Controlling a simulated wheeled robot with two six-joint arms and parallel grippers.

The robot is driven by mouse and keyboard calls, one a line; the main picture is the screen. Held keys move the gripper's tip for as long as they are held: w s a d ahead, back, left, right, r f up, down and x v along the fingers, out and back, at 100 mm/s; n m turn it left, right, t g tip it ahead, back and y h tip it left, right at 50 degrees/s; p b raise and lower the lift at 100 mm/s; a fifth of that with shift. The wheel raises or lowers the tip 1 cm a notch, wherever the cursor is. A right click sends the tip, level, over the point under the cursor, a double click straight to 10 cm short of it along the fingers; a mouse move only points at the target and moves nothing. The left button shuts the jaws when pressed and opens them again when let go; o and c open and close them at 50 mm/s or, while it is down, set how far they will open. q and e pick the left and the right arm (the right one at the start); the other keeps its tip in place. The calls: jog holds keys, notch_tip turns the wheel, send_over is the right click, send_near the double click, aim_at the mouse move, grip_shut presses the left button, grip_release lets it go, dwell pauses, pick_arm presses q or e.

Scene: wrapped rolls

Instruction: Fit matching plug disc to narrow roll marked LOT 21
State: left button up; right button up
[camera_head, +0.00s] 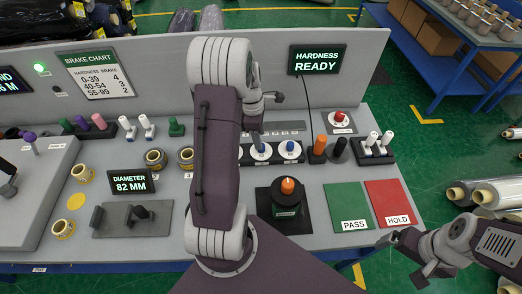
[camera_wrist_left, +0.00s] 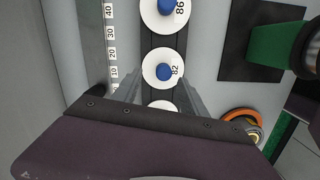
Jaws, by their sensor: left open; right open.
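White plug discs with blue knobs stand in a dark rack; two show in the head view, a left one (camera_head: 262,151) and a right one (camera_head: 290,149). In the left wrist view are a disc marked 82 (camera_wrist_left: 163,69), one marked 86 (camera_wrist_left: 165,15) and a third (camera_wrist_left: 162,105), partly hidden. My left gripper (camera_wrist_left: 160,80) is open and empty above the rack, its fingers on either side of the disc row. The arm hides part of the rack in the head view. My right gripper (camera_head: 405,252) is open beyond the front right edge. No LOT 21 mark is readable.
Small rolls (camera_head: 155,158) stand on the grey bench, left of my arm. A display (camera_head: 132,181) reads DIAMETER 82 MM.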

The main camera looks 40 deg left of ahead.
pick_arm(q)
jog(key=f, duration=0.2)
jog(key=d+f, duration=0.1)
jog(key=f, duration=0.1)
jog(key=shift+s+f, duration=0.1)
jog(key=shift+f, duration=0.15)
jog(key=c, duration=0.5)
grip_shut()
jog(key=shift+r, duration=0.2)
jog(key=shift+r, duration=0.25)
jog(key=r, duration=0.2)
jog(key=d+r, duration=0.1)
jog(key=r, duration=0.1)
jog(key=s+d+r, duration=0.3)
jog(key=d+r, duration=0.3)
jog(key=d, duration=0.4)
jog(key=shift+d+r, duration=0.15)
